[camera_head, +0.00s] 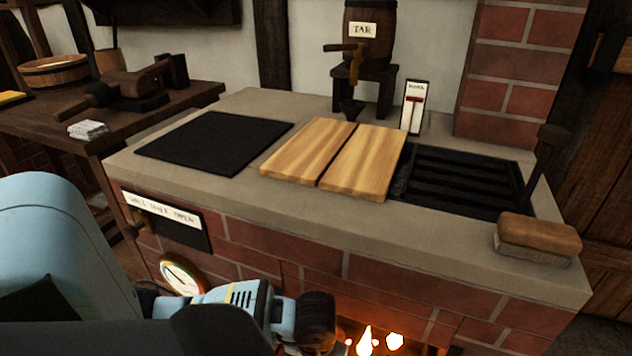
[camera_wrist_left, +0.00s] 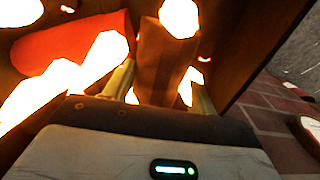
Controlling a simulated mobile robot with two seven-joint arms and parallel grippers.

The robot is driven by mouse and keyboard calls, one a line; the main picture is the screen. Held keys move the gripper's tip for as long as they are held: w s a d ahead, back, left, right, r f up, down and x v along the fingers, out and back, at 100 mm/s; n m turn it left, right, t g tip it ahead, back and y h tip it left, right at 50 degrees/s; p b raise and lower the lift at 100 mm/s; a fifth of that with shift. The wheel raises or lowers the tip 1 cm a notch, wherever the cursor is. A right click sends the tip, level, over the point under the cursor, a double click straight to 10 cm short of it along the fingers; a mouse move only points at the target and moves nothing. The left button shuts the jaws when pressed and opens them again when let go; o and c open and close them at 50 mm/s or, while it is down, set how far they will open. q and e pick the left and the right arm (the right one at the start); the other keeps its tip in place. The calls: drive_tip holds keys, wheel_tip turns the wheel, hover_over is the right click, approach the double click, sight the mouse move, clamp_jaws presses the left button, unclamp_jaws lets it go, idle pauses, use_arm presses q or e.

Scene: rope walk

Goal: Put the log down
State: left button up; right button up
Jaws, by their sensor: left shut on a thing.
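In the left wrist view, my left gripper (camera_wrist_left: 163,92) is shut on a brown log (camera_wrist_left: 166,58), which stands out ahead between the two brass-coloured fingers. Bright flames show behind and beside the log, inside the firebox opening. A glowing orange-red piece (camera_wrist_left: 70,45) lies to its left. In the head view, my left arm reaches in low at the front of the brick stove, beside the lit opening (camera_head: 385,338). The fingers and the log cannot be made out there. I cannot tell whether the log touches the firebox floor. My right gripper is not in view.
The stove top (camera_head: 250,192) carries a black plate (camera_head: 213,142), two wooden boards (camera_head: 338,157), a black grate (camera_head: 465,178) and a brush (camera_head: 538,238). A round gauge (camera_head: 182,276) sits on the brick front, left of the opening. A tar barrel (camera_head: 368,45) stands behind.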

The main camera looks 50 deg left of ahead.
use_arm(q)
drive_tip(key=shift+s+f, duration=0.3)
drive_tip(key=shift+f, duration=0.25)
drive_tip(key=o, duration=1.2)
drive_tip(key=shift+s+d+f, duration=0.15)
drive_tip(key=shift+d, duration=0.05)
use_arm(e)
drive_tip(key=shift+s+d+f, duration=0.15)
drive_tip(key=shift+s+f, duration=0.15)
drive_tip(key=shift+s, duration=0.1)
use_arm(q)
drive_tip(key=shift+r, duration=0.4)
drive_tip(key=shift+w+a+r+p, duration=0.15)
drive_tip(key=shift+r+p, duration=0.65)
drive_tip(key=shift+r, duration=2.4)
drive_tip(key=shift+w+r+p, duration=0.2)
drive_tip(key=shift+r+p, duration=0.6)
drive_tip(key=shift+r, duration=2.4)
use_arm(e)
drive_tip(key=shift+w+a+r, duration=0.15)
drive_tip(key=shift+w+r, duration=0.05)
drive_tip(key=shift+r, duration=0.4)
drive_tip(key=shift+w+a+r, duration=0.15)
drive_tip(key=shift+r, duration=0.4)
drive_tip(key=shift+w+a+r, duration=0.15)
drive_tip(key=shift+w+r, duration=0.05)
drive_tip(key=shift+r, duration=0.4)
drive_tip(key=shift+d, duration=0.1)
